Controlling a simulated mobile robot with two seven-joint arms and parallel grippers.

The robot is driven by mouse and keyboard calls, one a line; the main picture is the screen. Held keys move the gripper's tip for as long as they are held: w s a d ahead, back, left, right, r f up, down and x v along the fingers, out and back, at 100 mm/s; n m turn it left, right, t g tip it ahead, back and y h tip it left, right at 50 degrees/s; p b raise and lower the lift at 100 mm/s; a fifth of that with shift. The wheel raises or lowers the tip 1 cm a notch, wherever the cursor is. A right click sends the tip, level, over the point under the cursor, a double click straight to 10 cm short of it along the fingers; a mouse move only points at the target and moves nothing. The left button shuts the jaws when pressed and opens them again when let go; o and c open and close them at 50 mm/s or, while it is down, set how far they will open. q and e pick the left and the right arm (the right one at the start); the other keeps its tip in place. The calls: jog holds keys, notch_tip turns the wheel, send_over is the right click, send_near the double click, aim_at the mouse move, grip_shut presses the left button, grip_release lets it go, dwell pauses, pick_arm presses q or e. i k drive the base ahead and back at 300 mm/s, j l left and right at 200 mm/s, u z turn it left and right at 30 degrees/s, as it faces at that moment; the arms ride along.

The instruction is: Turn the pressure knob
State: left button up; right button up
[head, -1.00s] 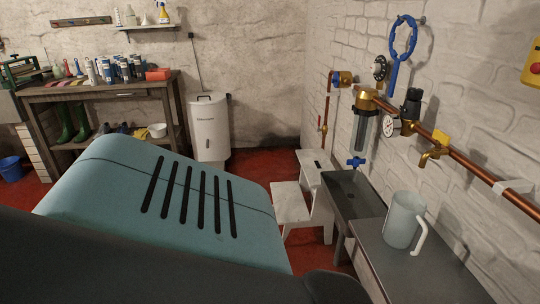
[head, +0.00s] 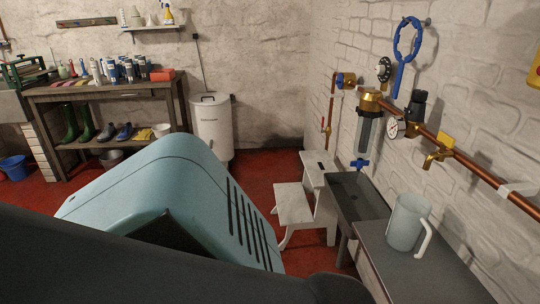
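The black knob (head: 416,104) stands upright on the brass pressure regulator on the copper pipe, at the right wall. A round white pressure gauge (head: 396,128) sits just below and left of it. Nothing touches the knob. Neither of my grippers shows in the head view. A large light-blue slotted link and a dark link of my own arm fill the lower left and middle, well away from the knob.
Left of the knob are a clear filter with a brass head (head: 369,102) and a hanging blue wrench (head: 407,42). A brass tap (head: 437,155) is to its right. Below stand a mug (head: 405,222), a grey sink (head: 356,196) and a white step stool (head: 300,205).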

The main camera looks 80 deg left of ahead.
aim_at(417, 96)
jog(key=u, duration=1.5)
